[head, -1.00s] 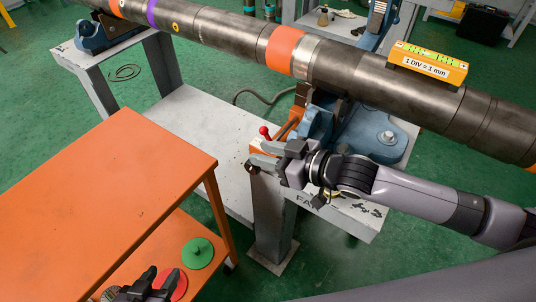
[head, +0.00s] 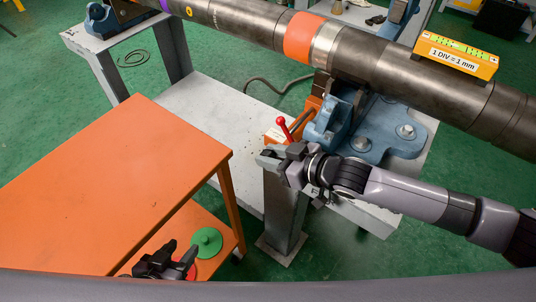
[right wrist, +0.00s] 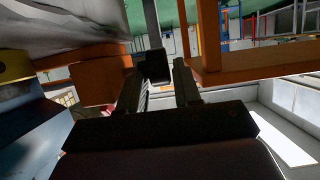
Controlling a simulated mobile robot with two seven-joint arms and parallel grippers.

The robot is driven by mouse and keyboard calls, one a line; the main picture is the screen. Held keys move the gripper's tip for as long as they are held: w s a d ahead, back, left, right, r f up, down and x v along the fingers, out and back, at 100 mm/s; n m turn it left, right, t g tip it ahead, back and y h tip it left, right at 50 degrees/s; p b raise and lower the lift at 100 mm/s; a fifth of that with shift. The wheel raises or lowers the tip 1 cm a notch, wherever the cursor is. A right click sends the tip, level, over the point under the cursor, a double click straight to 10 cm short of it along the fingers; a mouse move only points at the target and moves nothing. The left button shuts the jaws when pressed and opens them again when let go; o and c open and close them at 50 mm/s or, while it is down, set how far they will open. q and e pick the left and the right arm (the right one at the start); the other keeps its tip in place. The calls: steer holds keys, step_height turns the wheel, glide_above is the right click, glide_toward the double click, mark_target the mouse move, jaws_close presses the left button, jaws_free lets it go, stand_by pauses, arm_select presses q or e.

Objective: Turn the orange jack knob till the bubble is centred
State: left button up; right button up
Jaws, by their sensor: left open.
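A yellow level (head: 455,57) marked "1 DIV = 1 mm" sits on the dark pipe (head: 385,62). Its green vials face up, but the bubbles are too small to read. An orange jack part (head: 276,135) with a red-tipped lever (head: 282,124) stands beside the blue vise (head: 335,125); I cannot clearly pick out the knob. My right gripper (head: 264,157) is just in front of it. In the right wrist view its fingers (right wrist: 158,92) are apart, with a dark block (right wrist: 153,67) showing between or beyond them. My left gripper (head: 183,256) is open, low by the orange cart.
The orange cart (head: 120,180) fills the left, with a green disc (head: 206,241) and a partly hidden red disc on its lower shelf. The grey bench (head: 205,110) carries the vises. A dark hose (head: 268,82) lies behind.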

steer(key=shift+w+a+f, duration=0.2)
steer(key=shift+w+a, duration=0.2)
steer(key=shift+a, duration=0.1)
jaws_close()
steer(key=shift+s+f+y+b, duration=0.1)
steer(key=shift+f+y+b, duration=0.2)
steer(key=shift+b, duration=0.25)
steer(key=shift+f+t+y+b, duration=0.15)
steer(key=shift+t+y+b, duration=0.5)
steer(key=shift+b, duration=0.5)
steer(key=shift+t+y+b, duration=0.45)
steer(key=shift+y+b, duration=0.1)
steer(key=shift+b, duration=0.3)
steer(key=shift+d+r+y+b, duration=0.1)
steer(key=shift+r+y+b, duration=0.2)
steer(key=shift+r+b, duration=0.1)
